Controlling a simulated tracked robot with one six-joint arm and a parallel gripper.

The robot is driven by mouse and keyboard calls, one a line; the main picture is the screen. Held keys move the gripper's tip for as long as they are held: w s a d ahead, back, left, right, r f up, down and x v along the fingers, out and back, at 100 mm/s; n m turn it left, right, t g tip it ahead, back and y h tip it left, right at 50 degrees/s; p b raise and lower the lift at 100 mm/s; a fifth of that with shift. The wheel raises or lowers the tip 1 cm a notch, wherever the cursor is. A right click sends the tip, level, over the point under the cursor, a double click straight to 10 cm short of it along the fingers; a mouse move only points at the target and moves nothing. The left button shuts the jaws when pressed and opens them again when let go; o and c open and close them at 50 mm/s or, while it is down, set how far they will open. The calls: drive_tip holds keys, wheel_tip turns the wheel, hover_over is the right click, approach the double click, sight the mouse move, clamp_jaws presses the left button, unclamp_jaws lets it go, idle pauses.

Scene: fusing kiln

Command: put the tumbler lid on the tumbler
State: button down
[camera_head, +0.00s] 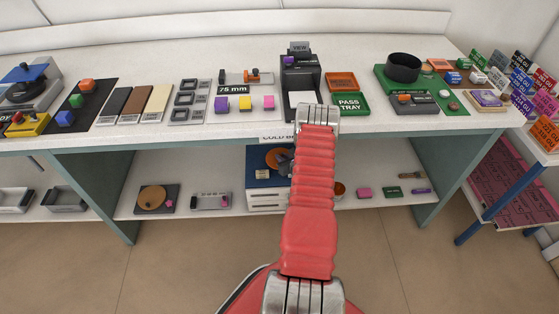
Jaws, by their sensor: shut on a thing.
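My red ribbed arm (312,205) rises through the middle of the view to a silver joint (318,118) at the bench's front edge. My gripper does not show; it seems hidden behind the arm, so what its jaws hold is hidden too. I cannot tell for sure which things are the tumbler and its lid. A black round open-topped vessel (403,70) stands upright on a green board at the right of the bench. A small amber thing (340,188) shows partly from behind my arm on the lower shelf.
A blue-and-white cabinet (267,190) with an orange disc (277,158) stands on the lower shelf, partly behind my arm. A dark dispenser (301,78), orange tray (341,82) and green tray (352,104) are on the bench. A rack of coloured signs (520,80) crowds the right.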

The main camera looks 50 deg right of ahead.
wheel_tip(320, 180, down, 2)
drive_tip(key=shift+w+a, duration=0.1)
drive_tip(key=shift+w+a+f, duration=0.1)
drive_tip(key=shift+w, duration=0.1)
drive_tip(key=shift+f, duration=0.1)
drive_tip(key=c, duration=1.7)
unclamp_jaws()
drive_tip(key=shift+s, duration=0.1)
drive_tip(key=v, duration=1.1)
drive_tip(key=shift+s+r, duration=0.25)
drive_tip(key=shift+s+a+r, duration=0.1)
drive_tip(key=shift+s, duration=0.05)
